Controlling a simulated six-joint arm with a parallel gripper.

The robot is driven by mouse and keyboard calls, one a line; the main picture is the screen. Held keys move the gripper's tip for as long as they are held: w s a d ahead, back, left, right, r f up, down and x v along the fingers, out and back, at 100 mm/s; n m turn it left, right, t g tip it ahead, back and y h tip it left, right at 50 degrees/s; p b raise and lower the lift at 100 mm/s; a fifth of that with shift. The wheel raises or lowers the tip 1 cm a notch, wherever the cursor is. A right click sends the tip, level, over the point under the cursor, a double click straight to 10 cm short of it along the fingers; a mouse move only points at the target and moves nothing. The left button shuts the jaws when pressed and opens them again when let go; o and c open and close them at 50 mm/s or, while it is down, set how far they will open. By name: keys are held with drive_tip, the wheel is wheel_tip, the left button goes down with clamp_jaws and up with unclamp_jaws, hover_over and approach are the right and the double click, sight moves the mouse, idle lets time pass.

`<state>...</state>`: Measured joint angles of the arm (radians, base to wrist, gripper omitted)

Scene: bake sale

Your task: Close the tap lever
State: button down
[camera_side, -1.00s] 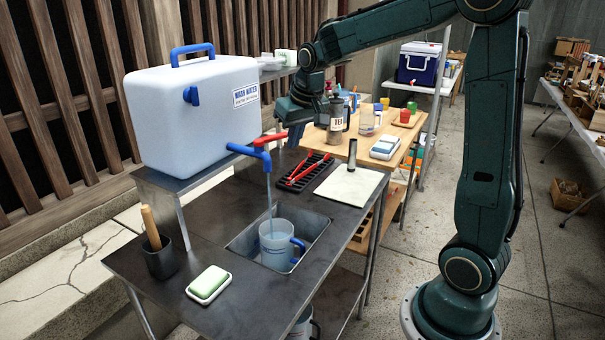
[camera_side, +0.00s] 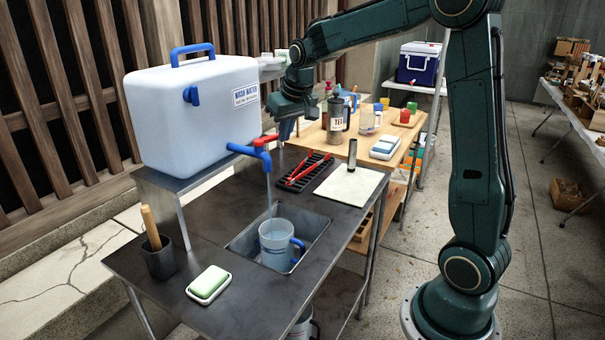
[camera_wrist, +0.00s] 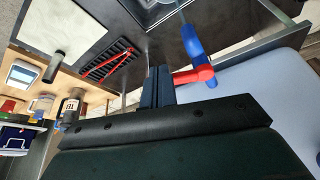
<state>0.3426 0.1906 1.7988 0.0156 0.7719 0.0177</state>
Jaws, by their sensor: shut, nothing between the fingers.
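The tap on the wash water tank has a blue spout (camera_side: 250,151) and a red lever (camera_side: 266,140). A thin stream of water runs from the spout into a clear jug with a blue handle (camera_side: 279,243) standing in the sink. My gripper (camera_side: 286,131) is shut and empty, fingers pointing down, just beyond the lever's free end. In the wrist view, the shut fingers (camera_wrist: 158,86) are right beside the red lever (camera_wrist: 194,75), whose end appears to meet them; I cannot tell whether they touch. The blue spout (camera_wrist: 198,52) also shows there.
The white tank (camera_side: 190,115) stands on a raised shelf close to my gripper. A black rack with red tongs (camera_side: 305,172) and a white board (camera_side: 348,184) lie right of the tap. Soap (camera_side: 209,282) and a black utensil cup (camera_side: 161,259) stand at the front left.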

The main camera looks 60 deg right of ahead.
drive_tip(key=shift+w+d+n+y, duration=0.45)
drive_tip(key=shift+w+n, duration=0.05)
drive_tip(key=shift+n, duration=0.65)
drive_tip(key=shift+w+d+n+y, duration=0.4)
drive_tip(key=shift+w+n+y, duration=0.1)
drive_tip(key=shift+n, duration=0.65)
drive_tip(key=shift+s+a, duration=0.1)
drive_tip(key=shift+a, duration=0.1)
drive_tip(key=shift+s+a, duration=0.35)
drive_tip(key=shift+a, duration=0.1)
drive_tip(key=shift+s, duration=0.2)
drive_tip(key=s+r, duration=0.7)
drive_tip(key=r, duration=0.2)
drive_tip(key=shift+s+r, duration=0.15)
drive_tip(key=shift+s, duration=0.05)
